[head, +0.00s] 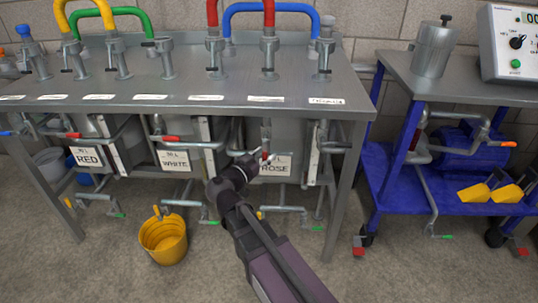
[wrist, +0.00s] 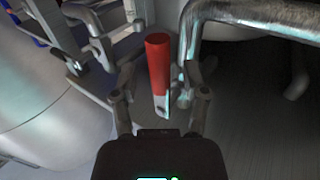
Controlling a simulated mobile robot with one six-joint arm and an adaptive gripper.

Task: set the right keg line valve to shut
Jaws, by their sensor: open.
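The right keg line valve shows in the wrist view as a red lever handle (wrist: 158,62) with a pale metal end lower down. In the head view, a small part of the red handle (head: 268,157) shows by the ROSE sign, mostly hidden by my gripper. My gripper (wrist: 160,98) is open, with one finger on each side of the lever's lower part. I see no clear contact between fingers and lever. In the head view my gripper (head: 263,154) is under the bench, in front of the right keg. The valve body is hidden.
A metal pipe (wrist: 245,15) runs close at the upper right of the wrist view. Other red handles (head: 172,138) sit along the bench (head: 190,90). A yellow bucket (head: 163,240) stands on the floor. A blue cart (head: 395,175) is at right.

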